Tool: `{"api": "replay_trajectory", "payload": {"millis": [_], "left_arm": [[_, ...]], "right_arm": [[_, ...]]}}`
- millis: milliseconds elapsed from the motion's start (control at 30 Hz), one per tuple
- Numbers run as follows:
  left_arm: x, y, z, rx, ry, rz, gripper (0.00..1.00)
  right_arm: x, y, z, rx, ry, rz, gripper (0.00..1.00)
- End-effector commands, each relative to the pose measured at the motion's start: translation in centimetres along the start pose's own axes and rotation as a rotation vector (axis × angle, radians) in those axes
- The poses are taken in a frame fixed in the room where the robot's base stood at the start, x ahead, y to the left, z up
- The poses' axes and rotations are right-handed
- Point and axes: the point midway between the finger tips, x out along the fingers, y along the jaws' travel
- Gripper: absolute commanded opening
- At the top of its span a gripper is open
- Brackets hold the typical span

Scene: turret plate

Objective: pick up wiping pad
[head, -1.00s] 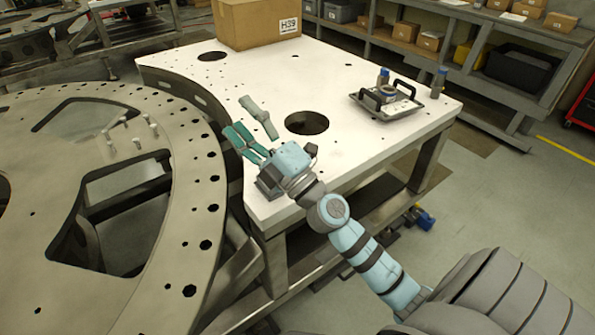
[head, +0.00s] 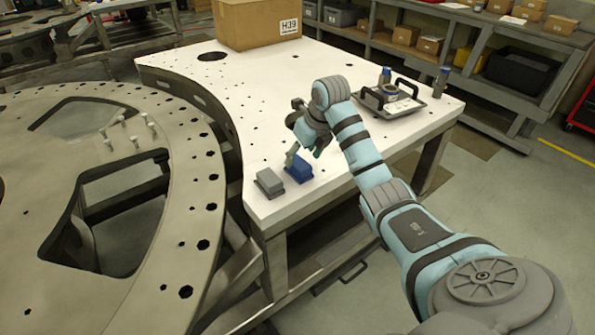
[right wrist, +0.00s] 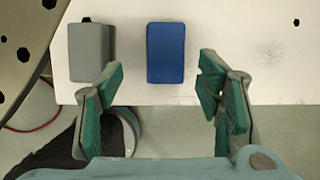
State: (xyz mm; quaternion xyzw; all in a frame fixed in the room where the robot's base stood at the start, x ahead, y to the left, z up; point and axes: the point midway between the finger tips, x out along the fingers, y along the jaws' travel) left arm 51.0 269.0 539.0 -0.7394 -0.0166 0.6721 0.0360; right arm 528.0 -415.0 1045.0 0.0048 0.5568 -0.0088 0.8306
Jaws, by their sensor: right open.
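A blue block-shaped pad (head: 299,170) lies on the white plate near its front left corner. A similar grey block (head: 270,184) lies just left of it. I cannot tell which the task calls the wiping pad. In the right wrist view the blue pad (right wrist: 166,53) lies ahead of the fingers, between their lines, and the grey block (right wrist: 90,53) is ahead of the left finger. My right gripper (head: 304,152) is open and empty, close above and behind the blue pad in the head view. The right gripper's green fingers (right wrist: 162,103) are wide apart. My left gripper is not in view.
The white plate (head: 225,100) bears a cardboard box (head: 257,22) at the back and a tray with handles (head: 393,103) with blue-capped bottles by it. A large metal ring (head: 205,220) stands left. A faint smudge (right wrist: 270,53) marks the plate right of the pad.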

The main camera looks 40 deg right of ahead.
Motion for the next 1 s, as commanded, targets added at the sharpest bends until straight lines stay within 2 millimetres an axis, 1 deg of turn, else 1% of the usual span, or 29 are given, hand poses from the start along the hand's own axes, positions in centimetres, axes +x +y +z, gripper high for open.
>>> {"api": "replay_trajectory", "payload": {"millis": [233, 333, 467, 500, 667, 800, 867, 1000], "left_arm": [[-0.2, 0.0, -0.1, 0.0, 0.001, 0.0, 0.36], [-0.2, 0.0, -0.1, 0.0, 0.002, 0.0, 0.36], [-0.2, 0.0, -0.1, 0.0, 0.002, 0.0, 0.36], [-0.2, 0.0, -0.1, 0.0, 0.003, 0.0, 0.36], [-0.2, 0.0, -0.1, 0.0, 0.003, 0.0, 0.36], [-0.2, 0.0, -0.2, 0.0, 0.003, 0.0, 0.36], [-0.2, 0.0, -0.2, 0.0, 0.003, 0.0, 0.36], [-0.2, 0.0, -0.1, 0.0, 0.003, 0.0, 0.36]], "right_arm": [[4.3, -0.7, 0.4, 0.002, 0.002, 0.002, 0.6], [5.0, -0.7, 0.4, 0.0, 0.001, 0.001, 0.6], [5.0, -0.7, 0.4, 0.0, 0.0, 0.001, 0.6], [5.0, -0.7, 0.4, 0.0, 0.0, 0.001, 0.58], [5.0, -0.7, 0.4, 0.0, 0.0, 0.001, 0.33], [5.0, -0.7, 0.4, 0.0, 0.0, 0.001, 0.1], [5.0, -0.7, 0.4, 0.0, -0.001, 0.001, 0.02], [5.0, -0.7, 0.4, 0.0, -0.001, 0.001, 0.02]]}}
